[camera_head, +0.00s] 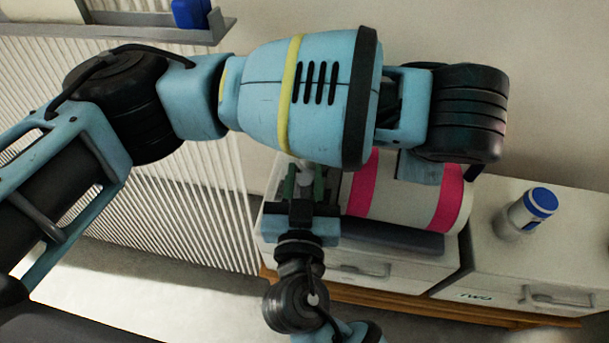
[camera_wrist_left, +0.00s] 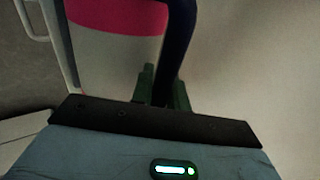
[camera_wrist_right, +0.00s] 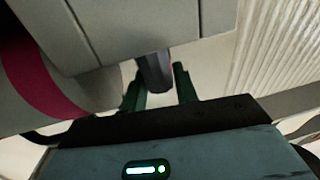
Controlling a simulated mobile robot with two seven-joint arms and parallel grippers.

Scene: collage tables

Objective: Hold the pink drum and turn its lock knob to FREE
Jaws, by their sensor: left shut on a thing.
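The pink drum (camera_head: 405,200), pale with pink bands, lies on its side on the cabinet top in the head view, partly hidden by my left arm. Its pink band shows in the left wrist view (camera_wrist_left: 115,15). My left gripper (camera_wrist_left: 165,88) is shut on a dark bar-like handle (camera_wrist_left: 178,45) beside the drum; the head view hides this grip. My right gripper (camera_head: 305,185) is open at the drum's left end. In the right wrist view its green fingers (camera_wrist_right: 159,88) stand apart, with a dark grey knob (camera_wrist_right: 155,72) at their gap. The knob's setting is not readable.
A blue-capped jar (camera_head: 530,210) stands on the white cabinet (camera_head: 500,265) at right. A shelf (camera_head: 150,28) with a blue object (camera_head: 190,13) is at top left. A grey panelled body (camera_wrist_right: 150,25) fills the space above my right fingers.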

